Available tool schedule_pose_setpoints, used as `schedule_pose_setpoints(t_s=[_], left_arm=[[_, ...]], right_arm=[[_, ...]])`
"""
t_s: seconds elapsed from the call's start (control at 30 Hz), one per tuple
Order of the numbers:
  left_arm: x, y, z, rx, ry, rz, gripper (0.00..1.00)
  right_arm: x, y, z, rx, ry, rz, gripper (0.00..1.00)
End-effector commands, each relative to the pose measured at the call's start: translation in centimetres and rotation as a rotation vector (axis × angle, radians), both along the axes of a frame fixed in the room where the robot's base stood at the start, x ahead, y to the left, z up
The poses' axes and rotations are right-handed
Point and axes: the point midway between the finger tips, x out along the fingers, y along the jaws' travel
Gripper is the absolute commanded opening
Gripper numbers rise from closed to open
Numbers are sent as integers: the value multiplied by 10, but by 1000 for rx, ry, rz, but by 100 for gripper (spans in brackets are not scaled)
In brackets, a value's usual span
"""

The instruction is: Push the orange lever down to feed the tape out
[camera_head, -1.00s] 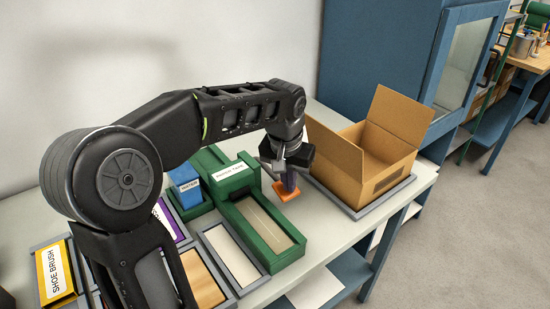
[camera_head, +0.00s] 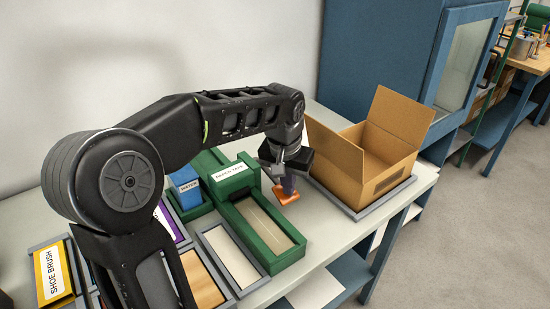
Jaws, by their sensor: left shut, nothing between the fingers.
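The green tape machine (camera_head: 276,262) stands on the bench, with a labelled block at its back and a long open channel in front. The orange lever (camera_head: 289,198) sticks out from its right side. My left arm reaches across from the left. My left gripper (camera_head: 289,188) is shut and empty, pointing down with its fingertips at the top of the lever and seemingly touching it. The gripper hides part of the lever and the machine's side. My right gripper is not in view.
An open cardboard box (camera_head: 342,171) stands on a grey tray just right of the gripper. A blue box labelled water (camera_head: 187,188), grey-framed trays (camera_head: 232,258) and a yellow shoe brush box (camera_head: 52,273) lie left of the machine.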

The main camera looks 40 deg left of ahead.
Motion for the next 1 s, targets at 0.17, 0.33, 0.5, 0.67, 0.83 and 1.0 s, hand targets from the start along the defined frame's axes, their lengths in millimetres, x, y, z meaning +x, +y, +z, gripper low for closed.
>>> schedule_pose_setpoints(t_s=[0.17, 0.33, 0.5, 0.67, 0.83, 1.0], left_arm=[[0, 1, 0, 1, -1, 0, 0], [0, 1, 0, 1, -1, 0, 0], [0, 1, 16, 1, -2, 0, 0], [0, 1, 30, 1, -2, 0, 0], [0, 1, 44, 1, -1, 0, 0], [0, 1, 59, 1, 0, 0, 0]], right_arm=[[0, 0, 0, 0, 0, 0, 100], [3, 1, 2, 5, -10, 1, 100], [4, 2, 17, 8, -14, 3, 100], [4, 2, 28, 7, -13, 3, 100], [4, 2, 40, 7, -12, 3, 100], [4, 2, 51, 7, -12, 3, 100]])
